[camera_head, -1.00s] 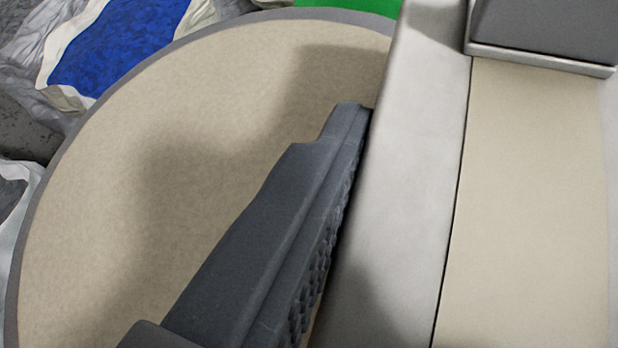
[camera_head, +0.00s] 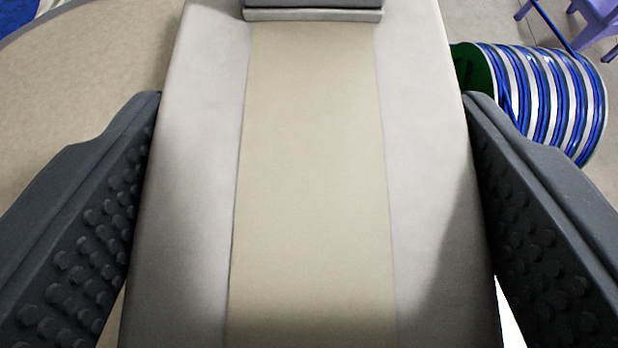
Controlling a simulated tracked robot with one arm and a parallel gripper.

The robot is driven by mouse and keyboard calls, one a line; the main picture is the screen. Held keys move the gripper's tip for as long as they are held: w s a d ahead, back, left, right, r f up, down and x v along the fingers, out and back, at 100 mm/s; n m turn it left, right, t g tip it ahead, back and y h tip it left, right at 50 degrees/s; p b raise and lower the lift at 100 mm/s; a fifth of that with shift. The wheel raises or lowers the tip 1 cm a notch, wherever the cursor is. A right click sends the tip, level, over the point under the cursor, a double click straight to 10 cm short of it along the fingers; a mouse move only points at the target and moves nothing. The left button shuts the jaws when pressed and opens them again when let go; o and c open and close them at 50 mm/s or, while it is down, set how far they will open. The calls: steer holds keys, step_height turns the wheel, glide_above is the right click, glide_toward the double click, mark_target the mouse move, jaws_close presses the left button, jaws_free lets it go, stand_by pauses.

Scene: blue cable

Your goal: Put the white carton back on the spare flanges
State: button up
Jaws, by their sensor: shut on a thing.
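The white carton (camera_head: 315,190) fills the middle of the camera view, pale grey-white with a broad beige band along its face. My gripper (camera_head: 313,98) is shut on it, one dark, studded finger against each side. A round beige disc with a grey rim (camera_head: 90,65), which may be the spare flanges, shows at the upper left behind the left finger. The carton hides much of it. I cannot tell whether the carton touches the disc.
A dark grey block (camera_head: 312,10) with a pale lower edge sits at the carton's far end. A reel of blue cable (camera_head: 560,95) with a green end lies at the upper right, partly behind the right finger. A purple stool (camera_head: 598,15) stands beyond it on pale floor.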

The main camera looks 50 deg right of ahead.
steer(key=shift+f, duration=0.25)
steer(key=o, duration=1.8)
steer(key=shift+f, duration=0.1)
steer(key=shift+o, duration=0.2)
steer(key=b+v, duration=0.4)
steer(key=v, duration=0.8)
steer(key=shift+s, duration=0.1)
